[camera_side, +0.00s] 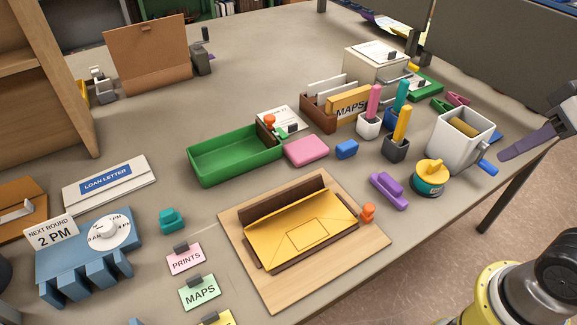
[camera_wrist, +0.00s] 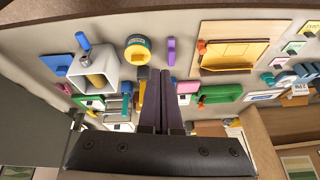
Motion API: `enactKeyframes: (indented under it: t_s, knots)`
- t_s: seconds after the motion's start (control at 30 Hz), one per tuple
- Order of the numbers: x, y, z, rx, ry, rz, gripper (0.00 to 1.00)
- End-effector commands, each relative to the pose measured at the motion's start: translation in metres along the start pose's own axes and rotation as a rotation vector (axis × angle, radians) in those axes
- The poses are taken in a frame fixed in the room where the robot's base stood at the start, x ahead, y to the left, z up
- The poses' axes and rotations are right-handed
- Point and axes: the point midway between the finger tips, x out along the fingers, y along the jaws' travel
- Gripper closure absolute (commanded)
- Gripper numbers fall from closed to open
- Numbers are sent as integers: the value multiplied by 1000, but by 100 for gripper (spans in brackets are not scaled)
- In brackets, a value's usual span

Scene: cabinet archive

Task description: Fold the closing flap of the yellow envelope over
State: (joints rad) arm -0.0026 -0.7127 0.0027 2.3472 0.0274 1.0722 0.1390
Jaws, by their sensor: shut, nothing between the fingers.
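The yellow envelope (camera_side: 285,243) lies in a brown holder on a light wooden board (camera_side: 272,292), near the front middle of the table. A raised brown strip (camera_side: 282,202) stands along its back edge. Crease lines and a small outlined rectangle show on the envelope; where the flap lies is hard to tell. The envelope also shows in the wrist view (camera_wrist: 238,56) at upper right. My gripper (camera_side: 503,154) is at the right edge of the side view, well away from the envelope and touching nothing visible. Its dark fingers (camera_wrist: 155,73) are shut together and empty in the wrist view.
A purple stapler-like object (camera_side: 388,191) and an orange piece (camera_side: 368,213) sit right of the envelope. A teal-yellow round tin (camera_side: 429,181) and a white bin (camera_side: 440,145) stand nearer my gripper. A green tray (camera_side: 225,165) lies behind the board.

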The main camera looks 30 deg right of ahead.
Motion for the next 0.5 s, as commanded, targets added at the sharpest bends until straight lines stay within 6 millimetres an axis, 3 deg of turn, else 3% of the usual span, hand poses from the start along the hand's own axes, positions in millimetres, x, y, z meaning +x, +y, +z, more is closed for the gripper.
enactKeyframes:
  t_s: [0.1,0.27,0.5]
  knots:
    - [-18,-16,-33,49,-66,-20,100]
    - [-28,-45,-80,86,-185,-40,100]
    - [-10,-102,-143,91,-372,-41,100]
